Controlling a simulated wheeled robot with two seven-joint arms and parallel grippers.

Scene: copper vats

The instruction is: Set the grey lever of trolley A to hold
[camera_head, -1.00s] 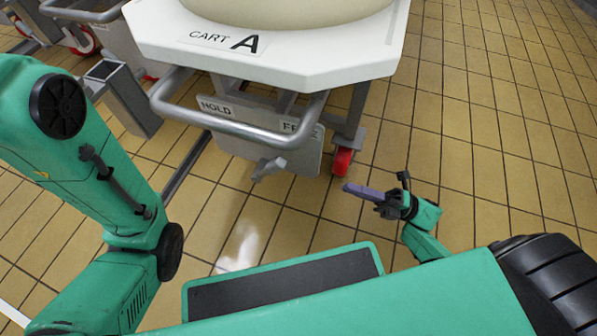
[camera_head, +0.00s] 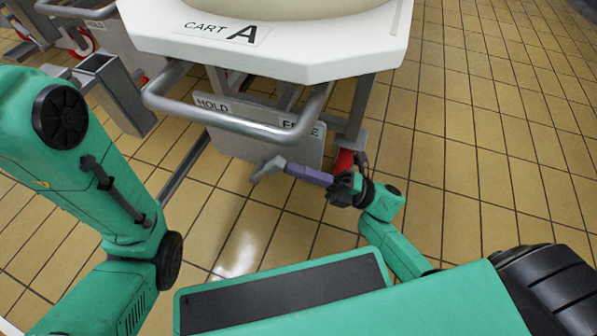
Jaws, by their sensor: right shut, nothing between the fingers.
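Trolley A (camera_head: 300,70) has a white top marked "CART A" and a bent metal handle bar (camera_head: 215,122). Below the bar hangs a grey plate (camera_head: 236,143) marked "HOLD" at its left and "FREE" at its right, partly covered by the bar. The grey lever (camera_head: 265,168) sticks out at the plate's lower edge, between the two words. My right gripper (camera_head: 290,169) is shut and empty. Its purple fingers point left, with their tips at the lever's right side; I cannot tell whether they touch. My left gripper is out of view.
A red caster (camera_head: 344,161) stands just behind my right gripper. A grey post (camera_head: 113,95) and another cart (camera_head: 118,33) are at the upper left. The tiled floor (camera_head: 490,140) on the right is clear.

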